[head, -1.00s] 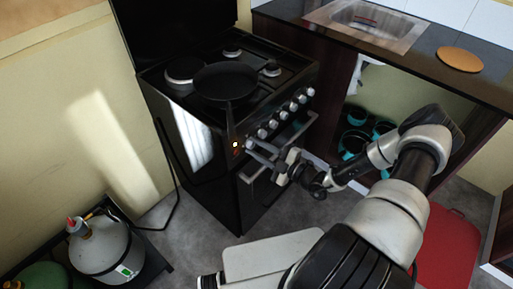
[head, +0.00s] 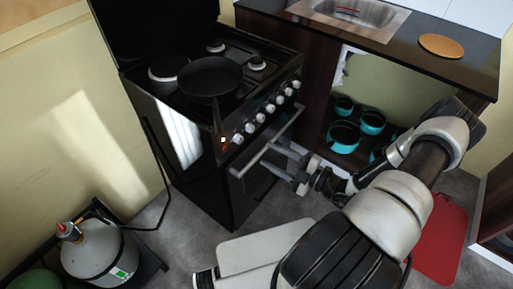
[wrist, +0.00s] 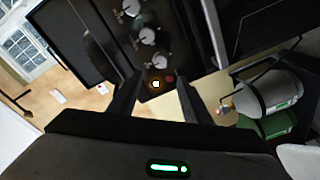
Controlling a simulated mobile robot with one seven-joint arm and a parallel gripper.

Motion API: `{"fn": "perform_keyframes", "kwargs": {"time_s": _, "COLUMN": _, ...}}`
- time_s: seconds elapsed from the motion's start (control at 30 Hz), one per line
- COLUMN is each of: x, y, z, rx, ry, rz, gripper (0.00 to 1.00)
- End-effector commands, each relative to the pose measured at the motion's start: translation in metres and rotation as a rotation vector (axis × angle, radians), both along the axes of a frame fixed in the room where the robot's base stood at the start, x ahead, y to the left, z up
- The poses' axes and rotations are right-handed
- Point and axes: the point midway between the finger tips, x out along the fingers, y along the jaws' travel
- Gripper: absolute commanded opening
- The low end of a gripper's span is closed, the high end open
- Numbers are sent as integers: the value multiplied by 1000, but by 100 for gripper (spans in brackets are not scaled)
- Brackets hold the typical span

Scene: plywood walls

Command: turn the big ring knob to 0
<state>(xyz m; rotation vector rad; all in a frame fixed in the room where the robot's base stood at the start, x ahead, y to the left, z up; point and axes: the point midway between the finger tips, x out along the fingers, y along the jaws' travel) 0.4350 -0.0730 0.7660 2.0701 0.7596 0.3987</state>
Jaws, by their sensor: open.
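The black stove has a front row of silver knobs. The leftmost knob (head: 237,139) sits beside a small lit indicator (head: 223,140). I cannot tell which knob is the big ring knob, nor read any markings. My gripper (head: 268,157) is open and empty, in front of the stove near the oven door handle (head: 238,170), to the right of and below the leftmost knob. In the wrist view, several knobs run down from the top, the lowest knob (wrist: 159,61) just above the lit indicator (wrist: 155,84), which shows between the fingers of my gripper (wrist: 158,92).
A black pan (head: 211,80) sits on the hob, its handle reaching over the front edge near the leftmost knob. A gas cylinder (head: 97,252) stands at the lower left. An open cupboard with teal pots (head: 343,136) is at the right.

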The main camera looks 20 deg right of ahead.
Motion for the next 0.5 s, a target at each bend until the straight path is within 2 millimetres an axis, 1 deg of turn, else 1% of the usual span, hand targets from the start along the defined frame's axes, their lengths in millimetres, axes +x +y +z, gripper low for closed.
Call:
{"fn": "perform_keyframes", "kwargs": {"time_s": 0.03, "x": -9, "y": -8, "z": 0, "rx": -2, "ry": 1, "rz": -2, "gripper": 44}}
{"fn": "perform_keyframes", "kwargs": {"time_s": 0.2, "x": -32, "y": -28, "z": 0, "rx": 0, "ry": 0, "rz": -1, "gripper": 44}}
{"fn": "perform_keyframes", "kwargs": {"time_s": 0.33, "x": -42, "y": -36, "z": 0, "rx": -1, "ry": 1, "rz": 1, "gripper": 44}}
{"fn": "perform_keyframes", "kwargs": {"time_s": 0.5, "x": -47, "y": -40, "z": 0, "rx": 0, "ry": 0, "rz": 1, "gripper": 44}}
